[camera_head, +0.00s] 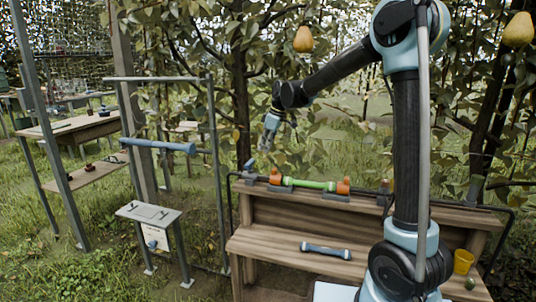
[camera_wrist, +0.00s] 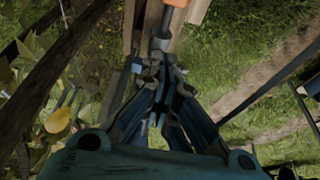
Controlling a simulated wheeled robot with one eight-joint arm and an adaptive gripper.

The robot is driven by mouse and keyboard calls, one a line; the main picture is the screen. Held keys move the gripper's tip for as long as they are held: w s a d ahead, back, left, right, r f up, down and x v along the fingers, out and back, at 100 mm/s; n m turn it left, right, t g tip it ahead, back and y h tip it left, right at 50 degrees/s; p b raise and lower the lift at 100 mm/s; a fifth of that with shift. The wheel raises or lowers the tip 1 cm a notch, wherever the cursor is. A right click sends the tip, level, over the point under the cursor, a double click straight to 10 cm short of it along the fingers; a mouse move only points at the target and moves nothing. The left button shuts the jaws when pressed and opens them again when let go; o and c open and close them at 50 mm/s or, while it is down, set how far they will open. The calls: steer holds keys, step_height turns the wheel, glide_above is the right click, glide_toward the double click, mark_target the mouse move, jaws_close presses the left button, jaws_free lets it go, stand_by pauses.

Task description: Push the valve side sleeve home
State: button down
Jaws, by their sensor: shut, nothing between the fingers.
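A green tube (camera_head: 310,184) lies along the bench's raised back shelf. An orange sleeve (camera_head: 275,177) is at its left end, beside a small grey-blue fitting (camera_head: 250,164) that may be the valve. Another orange sleeve (camera_head: 343,187) is at the right end. How far each sleeve sits on the tube is too small to tell. My gripper (camera_head: 265,146) is above the left end, apart from the tube in the head view. In the wrist view my gripper (camera_wrist: 159,66) is shut and empty, its tips close to a grey fitting (camera_wrist: 160,42); an orange part (camera_wrist: 178,2) shows at the top edge.
A blue-grey tube (camera_head: 325,250) lies on the lower bench top (camera_head: 275,242), with a yellow cup (camera_head: 463,262) at right. A blue bar (camera_head: 158,146) hangs on a frame at left, above a small stand (camera_head: 148,212). Branches and pears crowd behind my arm.

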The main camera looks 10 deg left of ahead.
mark_target(277, 174)
steer(key=x, duration=0.8)
steer(key=shift+f, duration=0.1)
steer(key=shift+d+f, duration=0.25)
steer(key=shift+s+d+r, duration=0.1)
steer(key=shift+d, duration=1.6)
